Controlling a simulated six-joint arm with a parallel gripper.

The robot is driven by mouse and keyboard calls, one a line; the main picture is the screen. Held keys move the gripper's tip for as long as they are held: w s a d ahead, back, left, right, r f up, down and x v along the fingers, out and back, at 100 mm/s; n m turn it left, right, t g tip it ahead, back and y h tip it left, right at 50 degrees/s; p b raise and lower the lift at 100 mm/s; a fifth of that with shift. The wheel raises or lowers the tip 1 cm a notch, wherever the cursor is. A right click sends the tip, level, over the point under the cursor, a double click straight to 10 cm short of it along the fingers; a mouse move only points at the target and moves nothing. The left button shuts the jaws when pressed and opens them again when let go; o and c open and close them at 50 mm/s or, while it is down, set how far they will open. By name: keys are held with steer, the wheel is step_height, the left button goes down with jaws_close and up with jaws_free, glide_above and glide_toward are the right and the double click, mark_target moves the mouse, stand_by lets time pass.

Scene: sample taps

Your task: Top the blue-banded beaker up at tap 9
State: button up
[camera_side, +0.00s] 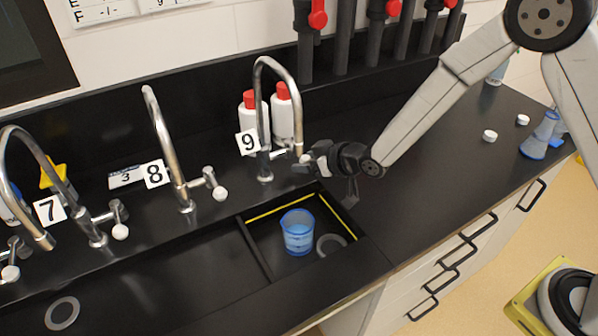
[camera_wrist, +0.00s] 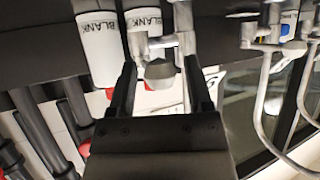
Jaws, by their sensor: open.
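The blue-tinted beaker (camera_side: 298,233) stands upright in the right sink basin, below and in front of tap 9 (camera_side: 262,110). It holds some blue-looking liquid; I cannot make out a separate band or the exact level. My gripper (camera_side: 318,162) is at the handle of tap 9, right of its post. In the wrist view my gripper (camera_wrist: 160,68) is open, with the grey-white handle knob (camera_wrist: 159,74) between its two fingers. I cannot tell whether a finger touches the knob. No water stream shows from the spout.
Taps 8 (camera_side: 166,150) and 7 (camera_side: 60,185) stand to the left. Two white bottles with red caps (camera_side: 283,115) stand behind tap 9. A drain ring (camera_side: 331,244) lies beside the beaker. The counter right of the basin is mostly clear.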

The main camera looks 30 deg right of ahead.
steer(key=shift+w+d, duration=0.1)
stand_by(0.4)
steer(key=shift+w+d, duration=0.2)
steer(key=shift+d, duration=0.45)
steer(key=shift+w+d, duration=0.25)
steer(key=shift+d, duration=0.4)
steer(key=shift+w+d, duration=0.2)
steer(key=shift+d, duration=0.45)
steer(key=shift+a, duration=0.1)
steer(key=shift+s+a, duration=0.3)
steer(key=shift+a, duration=0.4)
steer(key=shift+s+a, duration=0.3)
steer(key=shift+a, duration=0.35)
stand_by(0.4)
steer(key=shift+s+a, duration=0.25)
steer(key=shift+a, duration=0.65)
steer(key=shift+d, duration=0.1)
steer(key=shift+w+d, duration=0.15)
steer(key=shift+d, duration=0.15)
